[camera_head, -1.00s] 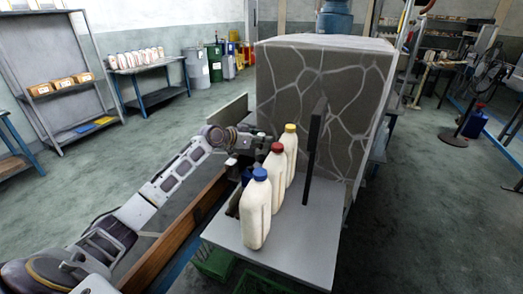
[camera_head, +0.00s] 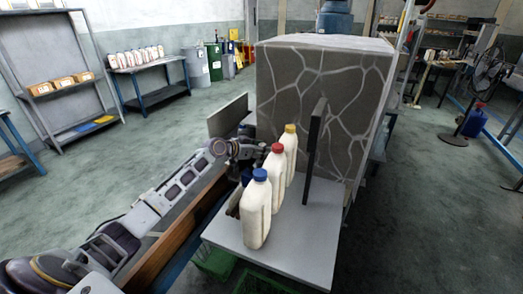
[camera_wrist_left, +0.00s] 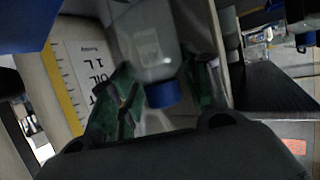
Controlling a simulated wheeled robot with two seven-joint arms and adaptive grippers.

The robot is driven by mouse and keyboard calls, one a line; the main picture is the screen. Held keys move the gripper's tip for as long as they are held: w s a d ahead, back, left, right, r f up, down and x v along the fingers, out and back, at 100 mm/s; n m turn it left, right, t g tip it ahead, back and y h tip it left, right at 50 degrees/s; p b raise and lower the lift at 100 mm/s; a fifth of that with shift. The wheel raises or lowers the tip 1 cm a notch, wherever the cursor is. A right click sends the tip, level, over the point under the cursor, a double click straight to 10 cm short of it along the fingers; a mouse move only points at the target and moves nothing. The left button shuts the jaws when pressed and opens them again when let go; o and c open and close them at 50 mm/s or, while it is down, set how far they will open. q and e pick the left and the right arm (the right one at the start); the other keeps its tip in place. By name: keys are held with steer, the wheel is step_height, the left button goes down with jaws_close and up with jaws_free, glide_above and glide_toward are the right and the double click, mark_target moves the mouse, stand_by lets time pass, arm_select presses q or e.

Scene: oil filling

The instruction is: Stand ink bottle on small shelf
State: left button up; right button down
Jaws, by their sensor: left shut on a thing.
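A small pale bottle with a blue cap (camera_wrist_left: 162,94) is between the green-tipped fingers of my left gripper (camera_wrist_left: 158,105) in the left wrist view. The gripper is shut on it. In the head view my left gripper (camera_head: 246,152) is low behind the row of white bottles, which hides its fingers and the held bottle. The row has a blue-capped white bottle (camera_head: 256,215) in front, a red-capped one (camera_head: 274,172) and a yellow-capped one (camera_head: 290,150) behind it. They stand on a grey plate (camera_head: 300,245). I cannot tell which surface is the small shelf.
A white container labelled OIL 1 L (camera_wrist_left: 92,75) is close beside the fingers. A dark upright post (camera_head: 314,150) and a large veined block (camera_head: 335,95) stand right of and behind the bottles. A brown board (camera_head: 185,225) runs along the left.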

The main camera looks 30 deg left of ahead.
arm_select(q)
steer(key=o, duration=1.2)
steer(key=shift+c, duration=0.2)
steer(key=shift+r, duration=0.1)
steer(key=shift+v, duration=0.9)
steer(key=b+v, duration=0.1)
steer(key=v, duration=0.9)
arm_select(e)
steer(key=shift+s+d+f, duration=0.15)
steer(key=shift+d+f, duration=0.4)
steer(key=shift+d, duration=0.2)
steer(key=shift+w, duration=0.2)
